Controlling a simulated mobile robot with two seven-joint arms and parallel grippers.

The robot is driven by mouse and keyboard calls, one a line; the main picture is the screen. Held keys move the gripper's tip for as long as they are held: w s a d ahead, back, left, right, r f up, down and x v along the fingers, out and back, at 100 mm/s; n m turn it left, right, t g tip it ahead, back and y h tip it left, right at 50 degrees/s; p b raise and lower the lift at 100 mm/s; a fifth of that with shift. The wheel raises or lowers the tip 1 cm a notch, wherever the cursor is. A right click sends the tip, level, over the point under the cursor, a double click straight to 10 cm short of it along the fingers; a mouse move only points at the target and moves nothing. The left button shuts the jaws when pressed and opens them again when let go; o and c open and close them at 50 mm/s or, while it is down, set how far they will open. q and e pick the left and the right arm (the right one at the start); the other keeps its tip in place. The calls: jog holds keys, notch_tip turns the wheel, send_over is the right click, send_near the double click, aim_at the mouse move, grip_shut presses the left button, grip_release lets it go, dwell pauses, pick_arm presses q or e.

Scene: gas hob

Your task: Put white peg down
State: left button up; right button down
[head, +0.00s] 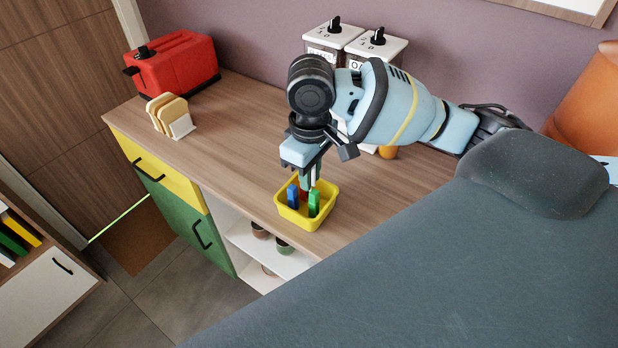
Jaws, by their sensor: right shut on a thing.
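A yellow bin (306,215) stands near the front edge of the wooden counter. A blue peg (292,197) and a green peg (314,204) stand upright in it, with part of a red peg (304,194) between them. My right gripper (311,184) points down over the bin with its fingertips at the level of the pegs. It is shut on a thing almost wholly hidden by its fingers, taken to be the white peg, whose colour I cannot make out. My left gripper is not in view.
A red toaster (174,64) and a rack with bread slices (170,115) stand at the left of the counter (225,140). Two white canisters (373,48) stand by the wall behind my right arm. The counter between rack and bin is clear.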

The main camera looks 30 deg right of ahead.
jog(key=shift+f, duration=0.9)
jog(key=shift+f, duration=0.15)
jog(key=shift+f, duration=0.45)
jog(key=c, duration=1.3)
grip_release()
jog(key=shift+c, duration=0.2)
